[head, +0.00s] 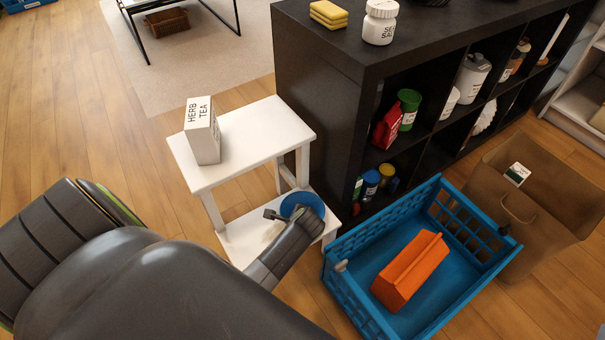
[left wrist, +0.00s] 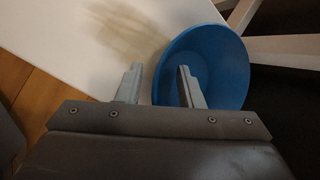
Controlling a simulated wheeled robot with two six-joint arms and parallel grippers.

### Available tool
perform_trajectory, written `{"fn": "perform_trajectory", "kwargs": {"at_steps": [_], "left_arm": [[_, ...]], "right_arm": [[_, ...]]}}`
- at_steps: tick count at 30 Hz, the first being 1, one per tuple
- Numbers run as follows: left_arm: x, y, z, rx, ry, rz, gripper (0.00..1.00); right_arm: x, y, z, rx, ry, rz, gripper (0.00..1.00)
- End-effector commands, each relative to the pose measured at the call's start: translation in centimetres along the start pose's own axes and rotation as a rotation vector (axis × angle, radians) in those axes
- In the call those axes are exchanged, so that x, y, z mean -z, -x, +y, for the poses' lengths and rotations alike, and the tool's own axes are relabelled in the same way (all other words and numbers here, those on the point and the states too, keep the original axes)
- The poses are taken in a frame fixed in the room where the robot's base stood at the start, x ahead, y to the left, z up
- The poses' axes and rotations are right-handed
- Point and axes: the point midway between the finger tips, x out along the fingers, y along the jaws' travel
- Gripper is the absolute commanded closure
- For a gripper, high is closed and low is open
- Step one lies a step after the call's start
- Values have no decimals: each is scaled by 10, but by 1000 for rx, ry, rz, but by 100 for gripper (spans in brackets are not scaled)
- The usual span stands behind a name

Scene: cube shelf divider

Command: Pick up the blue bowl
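The blue bowl (head: 300,203) sits on the lower step of the white step stool (head: 240,150). My left arm covers part of it in the head view. In the left wrist view the bowl (left wrist: 225,60) is right of centre. My left gripper (left wrist: 160,85) is open at the bowl's left edge. One finger is in front of the bowl's inside and the other is left of the rim, over the white step. The rim shows between the fingers; I cannot tell whether either touches it. My right gripper is in neither view.
A herb tea box (head: 202,131) stands on the stool's top step, above the bowl. A black cube shelf (head: 318,110) rises right of the stool. A blue crate (head: 455,292) holding an orange object (head: 409,270) and a brown paper bag (head: 540,190) are at the right.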

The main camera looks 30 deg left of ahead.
Motion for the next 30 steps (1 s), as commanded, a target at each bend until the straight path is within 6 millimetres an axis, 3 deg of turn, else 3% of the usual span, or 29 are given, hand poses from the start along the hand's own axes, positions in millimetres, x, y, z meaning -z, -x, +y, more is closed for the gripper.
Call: {"fn": "perform_trajectory", "kwargs": {"at_steps": [8, 16, 30], "left_arm": [[0, 0, 0, 0, 0, 0, 66], [0, 0, 0, 0, 0, 0, 100], [0, 1, 0, 0, 0, 0, 100]], "right_arm": [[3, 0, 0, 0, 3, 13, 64], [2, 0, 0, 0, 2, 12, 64], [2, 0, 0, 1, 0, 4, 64]]}}
